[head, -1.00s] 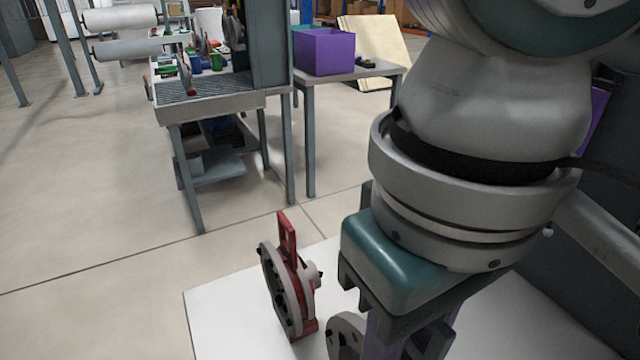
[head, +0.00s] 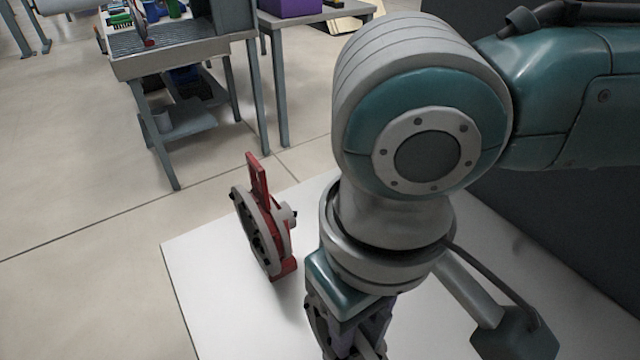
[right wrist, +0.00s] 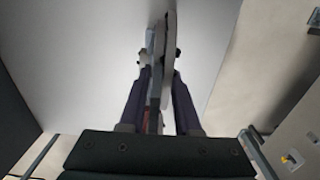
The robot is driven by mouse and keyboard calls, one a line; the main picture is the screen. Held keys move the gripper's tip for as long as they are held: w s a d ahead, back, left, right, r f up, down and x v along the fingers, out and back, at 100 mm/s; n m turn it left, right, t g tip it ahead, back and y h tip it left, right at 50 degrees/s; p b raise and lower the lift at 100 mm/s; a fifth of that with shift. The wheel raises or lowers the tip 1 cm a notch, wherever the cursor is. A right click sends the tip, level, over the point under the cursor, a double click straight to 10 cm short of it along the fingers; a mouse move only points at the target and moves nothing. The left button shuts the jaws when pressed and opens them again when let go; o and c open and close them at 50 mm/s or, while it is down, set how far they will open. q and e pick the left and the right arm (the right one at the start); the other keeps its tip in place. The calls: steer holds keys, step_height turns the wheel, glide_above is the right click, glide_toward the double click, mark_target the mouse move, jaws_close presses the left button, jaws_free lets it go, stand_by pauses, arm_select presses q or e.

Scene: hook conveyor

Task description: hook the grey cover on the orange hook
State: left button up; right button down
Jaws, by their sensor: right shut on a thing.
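My right gripper (head: 348,322) points down over the white table at the bottom of the head view. In the right wrist view its two dark fingers (right wrist: 158,82) are shut on a flat grey part, which I take as the grey cover (right wrist: 168,48). It is seen edge-on, with a round plate and a blue-grey strip. In the head view the gripper hides most of it, and part of its dark rim shows at the gripper's left. I cannot tell whether it touches the table. The orange hook and my left gripper are not in view.
A red bracketed part with a grey disc (head: 262,222) stands upright on the white table (head: 215,310), left of my gripper. A grey workbench (head: 180,62) with small parts is beyond, and a purple box (head: 290,6) stands on another table. Floor at left is clear.

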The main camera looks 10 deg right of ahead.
steer(key=c, duration=0.6)
jaws_free()
